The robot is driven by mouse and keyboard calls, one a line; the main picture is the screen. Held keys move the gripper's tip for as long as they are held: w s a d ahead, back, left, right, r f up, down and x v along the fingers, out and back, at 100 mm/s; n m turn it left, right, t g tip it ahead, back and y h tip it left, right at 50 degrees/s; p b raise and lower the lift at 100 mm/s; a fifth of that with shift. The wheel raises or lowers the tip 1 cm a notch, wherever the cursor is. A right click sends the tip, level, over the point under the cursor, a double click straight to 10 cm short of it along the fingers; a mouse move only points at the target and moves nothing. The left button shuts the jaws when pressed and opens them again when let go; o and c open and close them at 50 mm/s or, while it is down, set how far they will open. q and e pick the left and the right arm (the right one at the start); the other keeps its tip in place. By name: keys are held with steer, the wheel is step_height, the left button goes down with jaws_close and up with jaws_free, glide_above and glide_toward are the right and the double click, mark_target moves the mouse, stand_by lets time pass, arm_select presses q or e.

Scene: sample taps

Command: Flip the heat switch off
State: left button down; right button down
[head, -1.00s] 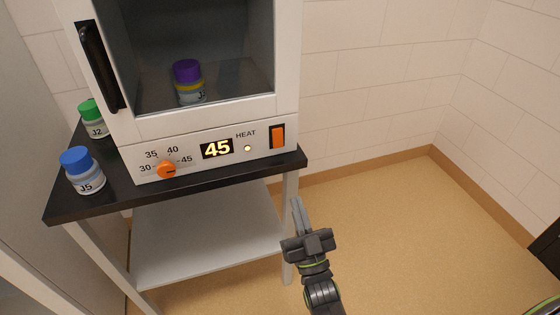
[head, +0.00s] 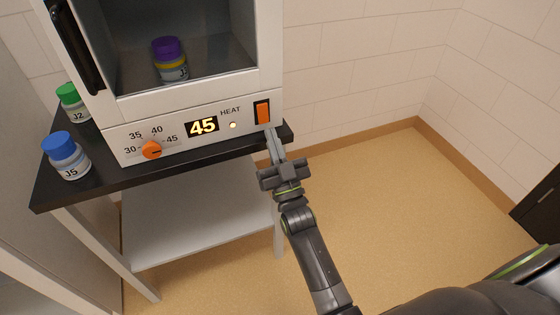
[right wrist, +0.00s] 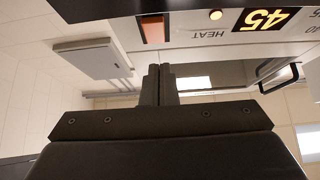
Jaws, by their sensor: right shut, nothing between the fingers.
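The orange heat switch (head: 262,112) sits in a black frame at the right end of the white incubator's front panel. It also shows in the right wrist view (right wrist: 153,30), near the top. Left of it are the HEAT label and a small lit lamp (head: 233,125). The display (head: 202,127) reads 45. My right gripper (head: 270,134) is shut and empty, its fingertips just below the switch. In the right wrist view the fingertips (right wrist: 160,70) point toward the switch with a gap between. My left gripper is not in view.
An orange dial (head: 151,149) is on the panel's left. Bottles J5 (head: 68,160) and J2 (head: 74,106) stand on the black tabletop (head: 110,180). A purple-capped bottle (head: 169,62) is inside the incubator. Open floor (head: 370,200) lies to the right.

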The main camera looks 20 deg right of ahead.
mark_target(262, 117)
steer(key=w, duration=0.3)
steer(key=shift+w+f+b, duration=0.2)
steer(key=shift+f+b, duration=0.1)
steer(key=shift+b, duration=0.05)
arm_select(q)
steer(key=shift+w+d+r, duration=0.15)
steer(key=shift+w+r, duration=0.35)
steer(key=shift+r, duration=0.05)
arm_select(e)
steer(key=shift+w, duration=0.3)
steer(key=shift+w+a+f+t+b, duration=0.1)
steer(key=shift+w+f+t+b, duration=0.2)
steer(key=shift+b, duration=0.9)
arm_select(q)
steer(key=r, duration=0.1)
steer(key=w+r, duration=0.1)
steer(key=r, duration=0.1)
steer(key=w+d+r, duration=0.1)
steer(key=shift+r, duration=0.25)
arm_select(e)
steer(key=shift+r, duration=0.2)
